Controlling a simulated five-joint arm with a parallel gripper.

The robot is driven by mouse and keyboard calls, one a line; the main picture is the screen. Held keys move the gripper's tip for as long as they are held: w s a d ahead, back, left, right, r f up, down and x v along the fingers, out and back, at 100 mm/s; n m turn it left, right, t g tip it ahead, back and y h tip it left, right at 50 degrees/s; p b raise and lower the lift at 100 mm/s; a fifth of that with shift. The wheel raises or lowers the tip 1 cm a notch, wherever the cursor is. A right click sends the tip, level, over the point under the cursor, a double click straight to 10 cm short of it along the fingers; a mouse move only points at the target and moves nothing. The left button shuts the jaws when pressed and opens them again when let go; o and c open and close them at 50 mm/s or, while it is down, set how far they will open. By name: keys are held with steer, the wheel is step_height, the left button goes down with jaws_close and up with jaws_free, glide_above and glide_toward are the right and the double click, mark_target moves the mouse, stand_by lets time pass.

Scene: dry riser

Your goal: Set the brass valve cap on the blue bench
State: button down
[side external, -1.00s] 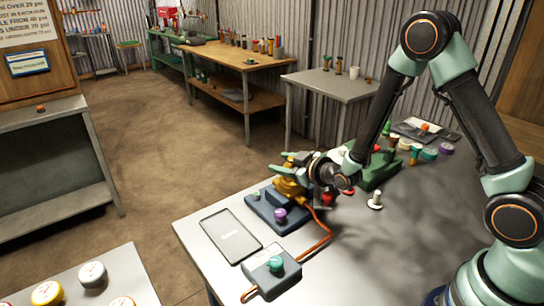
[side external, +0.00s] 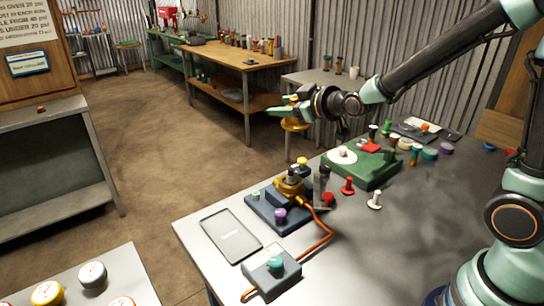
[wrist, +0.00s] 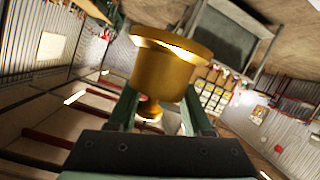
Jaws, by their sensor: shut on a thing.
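The brass valve cap (side external: 294,124) is a gold, flared piece held in the air above the far edge of the grey worktop. My gripper (side external: 283,106) is shut on it. In the wrist view the cap (wrist: 164,72) sits between the two green fingers (wrist: 160,104), wide rim toward the top of the picture and a small knob below. A dark blue block (side external: 265,214) with a brass fitting (side external: 290,187) stands on the worktop below. I cannot tell which bench is the blue one.
Behind are a wooden-topped bench (side external: 222,54) and a grey table (side external: 325,84). Floor lies open at left.

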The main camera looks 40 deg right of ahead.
step_height(320, 180, up, 3)
steer(key=shift+r, duration=0.2)
steer(key=v, duration=0.5)
steer(key=shift+s+d+r, duration=0.2)
steer(key=shift+r, duration=0.3)
steer(key=shift+s+r, duration=0.1)
steer(key=shift+s, duration=0.5)
steer(key=shift+w, duration=0.1)
steer(key=x, duration=0.6)
steer(key=shift+w+a+f, duration=0.2)
steer(key=shift+w+f, duration=0.1)
steer(key=shift+f, duration=0.1)
